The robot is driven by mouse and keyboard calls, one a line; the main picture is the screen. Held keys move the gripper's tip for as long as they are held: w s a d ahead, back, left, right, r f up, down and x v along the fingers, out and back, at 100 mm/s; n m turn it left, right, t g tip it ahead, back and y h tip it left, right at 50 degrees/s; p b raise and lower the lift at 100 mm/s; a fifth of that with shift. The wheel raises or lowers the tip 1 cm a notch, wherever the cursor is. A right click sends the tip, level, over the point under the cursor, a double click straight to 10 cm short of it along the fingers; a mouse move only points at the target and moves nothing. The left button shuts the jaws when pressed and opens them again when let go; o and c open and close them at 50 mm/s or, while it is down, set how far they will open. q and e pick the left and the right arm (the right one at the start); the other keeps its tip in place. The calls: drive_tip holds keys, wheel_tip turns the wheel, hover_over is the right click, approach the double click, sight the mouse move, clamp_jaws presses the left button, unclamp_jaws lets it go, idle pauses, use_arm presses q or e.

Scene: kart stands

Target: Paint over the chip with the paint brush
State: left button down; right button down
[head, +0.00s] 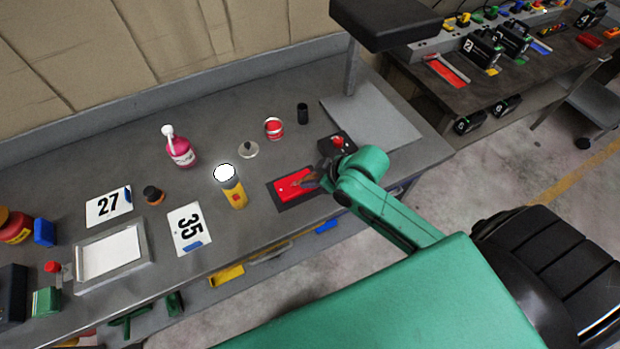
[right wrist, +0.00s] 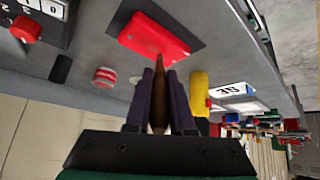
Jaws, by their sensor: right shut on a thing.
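A red panel (head: 288,189) lies on a dark mat (head: 287,204) on the grey bench; it also shows in the wrist view (right wrist: 150,36). I cannot make out the chip clearly; a faint pale mark shows on the panel's left part in the head view. My right gripper (head: 318,181) is at the panel's right end. It is shut on a brown paint brush (right wrist: 158,116), whose tip points at the panel's near edge in the wrist view. I cannot tell whether the tip touches. A small tin with red contents (head: 273,128) stands behind the panel. My left gripper is out of view.
A yellow flashlight (head: 235,194) with a bright white top stands left of the panel. A pink bottle (head: 180,151), a black cup (head: 302,113) and a dark box with a red knob (head: 337,142) stand around it. Number cards (head: 187,229) lie further left.

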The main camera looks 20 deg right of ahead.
drive_tip(key=shift+d, duration=0.65)
drive_tip(key=shift+d, duration=0.1)
drive_tip(key=shift+w+d, duration=0.1)
drive_tip(key=shift+d, duration=0.55)
drive_tip(key=shift+a, duration=0.1)
drive_tip(key=shift+a, duration=0.7)
drive_tip(key=shift+a, duration=0.7)
drive_tip(key=shift+d, duration=0.8)
